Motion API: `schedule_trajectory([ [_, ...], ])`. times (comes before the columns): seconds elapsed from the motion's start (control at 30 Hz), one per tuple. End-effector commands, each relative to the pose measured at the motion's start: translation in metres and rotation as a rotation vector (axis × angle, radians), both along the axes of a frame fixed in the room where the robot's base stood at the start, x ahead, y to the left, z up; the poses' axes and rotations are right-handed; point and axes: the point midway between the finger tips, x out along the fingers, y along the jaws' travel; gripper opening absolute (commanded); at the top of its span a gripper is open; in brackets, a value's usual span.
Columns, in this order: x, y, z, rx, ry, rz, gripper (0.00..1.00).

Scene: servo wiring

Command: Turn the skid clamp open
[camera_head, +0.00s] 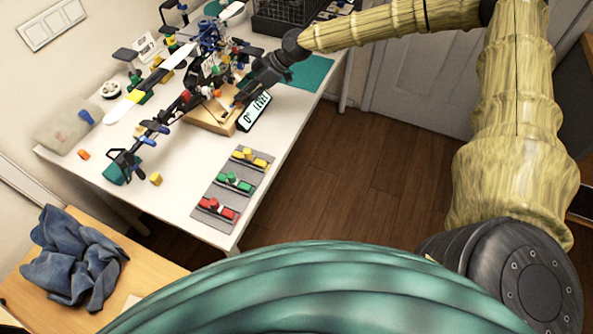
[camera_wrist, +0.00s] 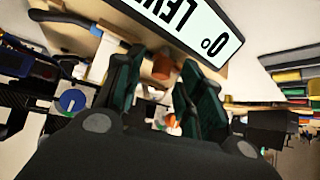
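My gripper (camera_head: 240,97) reaches down from the upper right to the wooden block (camera_head: 204,123) beneath the dark model helicopter (camera_head: 208,38). In the wrist view my gripper (camera_wrist: 163,62) has its two dark green fingers apart. A small orange-brown piece (camera_wrist: 162,68) shows in the gap between them, with space on both sides; it may be the clamp's turning part, but I cannot tell for sure. Another orange part (camera_wrist: 171,121) lies lower in the gap. The fingers and the helicopter's frame hide much of the clamp, so its angle is unclear.
A "0° LEVEL" sign (camera_head: 255,112) stands at the block's right side, close to my gripper; it also shows in the wrist view (camera_wrist: 196,24). Grey strips with yellow, green and red parts (camera_head: 235,183) lie nearer the table's front edge. The helicopter's tail boom (camera_head: 158,128) crosses the table's left part.

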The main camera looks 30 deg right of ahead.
Motion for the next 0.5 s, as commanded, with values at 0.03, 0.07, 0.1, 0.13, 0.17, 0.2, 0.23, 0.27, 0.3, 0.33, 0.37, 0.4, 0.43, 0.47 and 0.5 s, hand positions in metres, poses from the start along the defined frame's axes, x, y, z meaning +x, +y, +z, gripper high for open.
schedule_trajectory([
  [0.03, -0.0005, 0.0006, 0.0051, -0.003, -0.001, -0.015, 0.38],
  [0.07, -0.0007, 0.0007, 0.0052, -0.002, 0.000, -0.025, 0.38],
  [0.1, -0.0006, 0.0006, 0.0054, -0.001, 0.000, -0.040, 0.38],
  [0.13, -0.0007, 0.0004, 0.0053, -0.003, -0.001, -0.049, 0.38],
  [0.17, -0.0004, 0.0005, 0.0059, -0.002, -0.001, -0.062, 0.38],
  [0.2, -0.0008, 0.0005, 0.0059, -0.002, -0.001, -0.076, 0.38],
  [0.23, -0.0008, 0.0013, 0.0062, -0.003, -0.001, -0.085, 0.38],
  [0.27, -0.0011, 0.0013, 0.0056, -0.004, -0.002, -0.095, 0.38],
  [0.3, -0.0014, 0.0016, 0.0054, -0.003, -0.001, -0.108, 0.38],
  [0.33, -0.0013, 0.0015, 0.0051, -0.003, -0.001, -0.119, 0.38],
  [0.37, -0.0013, 0.0017, 0.0054, -0.003, -0.001, -0.127, 0.38],
  [0.4, -0.0015, 0.0018, 0.0050, -0.003, -0.001, -0.140, 0.38],
  [0.43, -0.0015, 0.0021, 0.0042, -0.003, -0.001, -0.147, 0.38],
  [0.47, -0.0016, 0.0017, 0.0042, -0.003, -0.001, -0.156, 0.38],
  [0.5, -0.0015, 0.0017, 0.0046, -0.004, -0.003, -0.167, 0.38],
])
